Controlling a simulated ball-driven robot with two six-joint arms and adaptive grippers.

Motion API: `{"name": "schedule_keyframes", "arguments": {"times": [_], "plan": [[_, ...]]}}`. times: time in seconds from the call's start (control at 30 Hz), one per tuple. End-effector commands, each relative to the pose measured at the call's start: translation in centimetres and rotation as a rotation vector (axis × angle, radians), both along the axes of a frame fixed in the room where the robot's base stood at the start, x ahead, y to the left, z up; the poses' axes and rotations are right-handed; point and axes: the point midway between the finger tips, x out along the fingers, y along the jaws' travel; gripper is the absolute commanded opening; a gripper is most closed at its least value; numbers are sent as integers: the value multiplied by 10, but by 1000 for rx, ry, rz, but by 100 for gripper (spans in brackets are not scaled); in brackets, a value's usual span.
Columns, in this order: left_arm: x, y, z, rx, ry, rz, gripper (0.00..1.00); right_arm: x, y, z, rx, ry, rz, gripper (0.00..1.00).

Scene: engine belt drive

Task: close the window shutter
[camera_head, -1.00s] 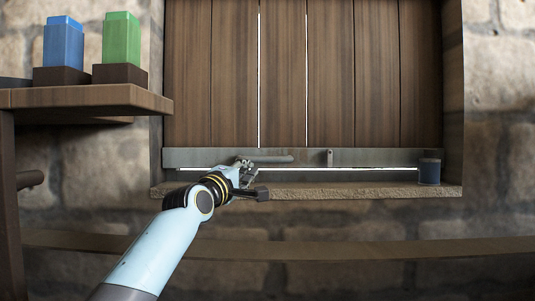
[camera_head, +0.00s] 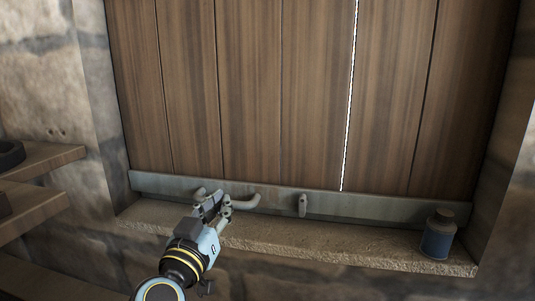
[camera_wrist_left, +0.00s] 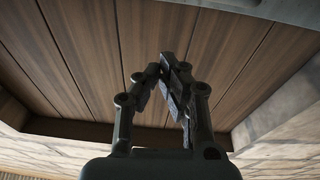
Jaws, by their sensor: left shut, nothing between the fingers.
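The window shutter (camera_head: 250,90) is made of brown vertical planks with a grey metal rail (camera_head: 350,207) along its bottom edge. The rail sits at the stone sill, and no light strip shows beneath it. A bent metal handle (camera_head: 245,201) and a small peg (camera_head: 302,206) stick out from the rail. My left gripper (camera_head: 217,205) is shut and empty, in front of the handle's left part; I cannot tell whether it touches. In the left wrist view, its fingertips (camera_wrist_left: 170,65) meet in front of the planks (camera_wrist_left: 225,50). My right gripper is not in view.
A blue jar (camera_head: 438,236) with a brown lid stands on the right end of the stone sill (camera_head: 330,246). Wooden shelves (camera_head: 45,160) stand at the left. Stone walls flank the window recess. The sill between handle and jar is clear.

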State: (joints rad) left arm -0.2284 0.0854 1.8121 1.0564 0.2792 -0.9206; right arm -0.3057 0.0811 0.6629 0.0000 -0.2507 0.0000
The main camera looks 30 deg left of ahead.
Motion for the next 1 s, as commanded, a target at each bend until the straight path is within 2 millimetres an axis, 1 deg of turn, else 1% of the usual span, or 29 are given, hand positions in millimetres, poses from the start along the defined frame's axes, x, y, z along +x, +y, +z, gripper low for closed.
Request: {"name": "schedule_keyframes", "arguments": {"times": [0.03,0.1,0.17,0.27,0.37,0.7,0.73,0.8,0.9,1.0], "plan": [[-7,2,5,27,16,15,0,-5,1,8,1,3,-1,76],[-12,5,3,54,29,30,0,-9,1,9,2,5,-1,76],[-11,6,2,65,34,35,0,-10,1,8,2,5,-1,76],[-1,9,2,68,33,35,0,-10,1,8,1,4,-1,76],[15,12,4,68,32,35,0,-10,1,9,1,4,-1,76],[86,29,14,67,30,35,0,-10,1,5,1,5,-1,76],[84,29,2,66,36,34,0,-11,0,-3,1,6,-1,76],[80,28,-11,66,36,34,0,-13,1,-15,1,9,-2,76],[77,27,-21,65,36,33,0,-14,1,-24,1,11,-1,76],[76,27,-26,66,35,34,0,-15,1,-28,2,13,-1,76]]}}
